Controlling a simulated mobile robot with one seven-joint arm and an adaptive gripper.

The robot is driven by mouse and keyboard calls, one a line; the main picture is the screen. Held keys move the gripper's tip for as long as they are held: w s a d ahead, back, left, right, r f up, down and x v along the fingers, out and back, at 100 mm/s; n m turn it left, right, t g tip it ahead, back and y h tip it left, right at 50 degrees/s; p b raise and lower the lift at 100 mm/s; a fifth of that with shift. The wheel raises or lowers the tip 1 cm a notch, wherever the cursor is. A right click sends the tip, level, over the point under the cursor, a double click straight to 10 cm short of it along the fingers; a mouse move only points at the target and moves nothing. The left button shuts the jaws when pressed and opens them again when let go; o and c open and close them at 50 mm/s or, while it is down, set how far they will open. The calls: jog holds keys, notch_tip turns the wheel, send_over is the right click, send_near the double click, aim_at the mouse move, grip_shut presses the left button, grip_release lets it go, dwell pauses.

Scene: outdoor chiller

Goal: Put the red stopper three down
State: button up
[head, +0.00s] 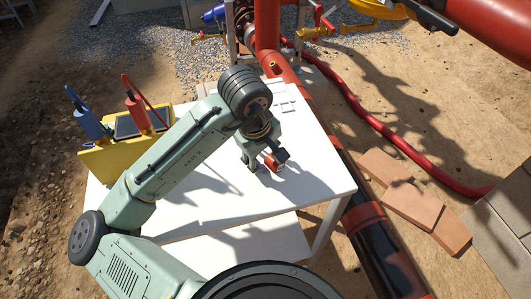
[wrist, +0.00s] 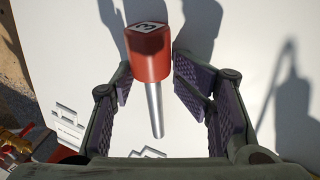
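The red stopper (wrist: 150,58) has a "3" on its light end face and a bare metal pin (wrist: 154,110). It sits between the two fingertips of my gripper (wrist: 152,72), which close on the sides of its red head. In the head view the stopper (head: 273,162) shows as a small red piece between the fingers of my gripper (head: 266,163), over the white table (head: 320,178). I cannot tell whether the pin touches the tabletop.
A yellow holder (head: 105,162) with a blue and a red handheld item stands at the table's left. A large red pipe (head: 268,30) rises behind. The tabletop's right front is clear.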

jog(key=shift+o, duration=1)
jog(key=shift+w+d+f, duration=0.1)
jog(key=shift+d+f, duration=0.2)
jog(key=shift+f, duration=0.1)
jog(key=shift+r, duration=0.3)
jog(key=shift+r+p, duration=0.35)
jog(key=shift+p, duration=0.05)
jog(key=v, duration=1.2)
jog(key=shift+r, duration=0.2)
jog(key=shift+a, duration=0.15)
